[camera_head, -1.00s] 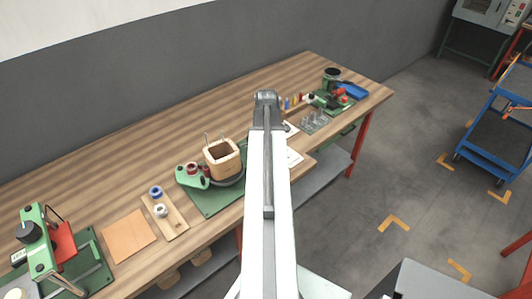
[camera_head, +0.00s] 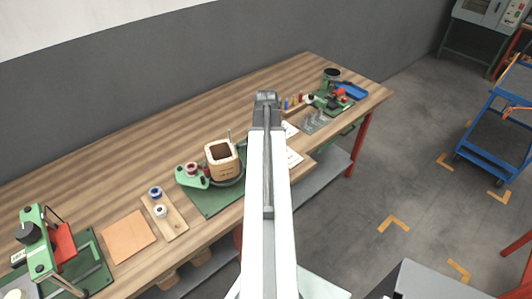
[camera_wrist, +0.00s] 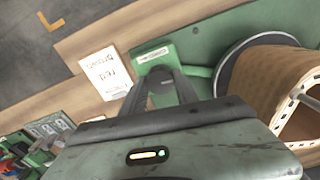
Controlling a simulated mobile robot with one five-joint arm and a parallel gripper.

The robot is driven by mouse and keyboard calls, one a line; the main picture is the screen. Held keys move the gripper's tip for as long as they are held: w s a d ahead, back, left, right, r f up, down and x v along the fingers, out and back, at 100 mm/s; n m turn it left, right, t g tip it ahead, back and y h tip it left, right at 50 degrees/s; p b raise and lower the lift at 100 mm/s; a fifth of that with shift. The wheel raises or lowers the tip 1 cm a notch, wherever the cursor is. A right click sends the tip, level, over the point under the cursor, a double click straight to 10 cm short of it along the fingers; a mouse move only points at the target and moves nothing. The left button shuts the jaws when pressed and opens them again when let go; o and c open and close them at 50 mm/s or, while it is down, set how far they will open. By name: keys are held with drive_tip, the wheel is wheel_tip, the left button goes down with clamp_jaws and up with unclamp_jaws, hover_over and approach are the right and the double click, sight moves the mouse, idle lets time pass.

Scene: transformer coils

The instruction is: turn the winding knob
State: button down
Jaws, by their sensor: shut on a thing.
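The wooden coil former (camera_head: 225,170) stands upright on the green winder base (camera_head: 213,202), left of my arm in the head view. In the wrist view the former (camera_wrist: 262,88) is at the right, on a dark round disc (camera_wrist: 252,43). My gripper (camera_wrist: 161,76) is shut at the labelled green part (camera_wrist: 153,54) of the winder, beside the former. What it holds, apparently the winding knob, is mostly hidden between the dark fingers. In the head view my arm covers the fingers and the knob.
White cards (camera_wrist: 106,72) lie beside the winder. A wooden strip with small spools (camera_head: 166,217) and an orange sheet (camera_head: 127,237) lie to the left. A green and red device (camera_head: 62,245) stands at the far left. Other tools crowd the far right end; the rear bench is clear.

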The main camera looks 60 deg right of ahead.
drive_tip(key=m, duration=0.4)
drive_tip(key=shift+m, duration=0.4)
drive_tip(key=m, duration=0.3)
drive_tip(key=shift+m, duration=0.3)
drive_tip(key=m, duration=0.4)
drive_tip(key=shift+m, duration=2.1)
drive_tip(key=c, duration=0.9)
unclamp_jaws()
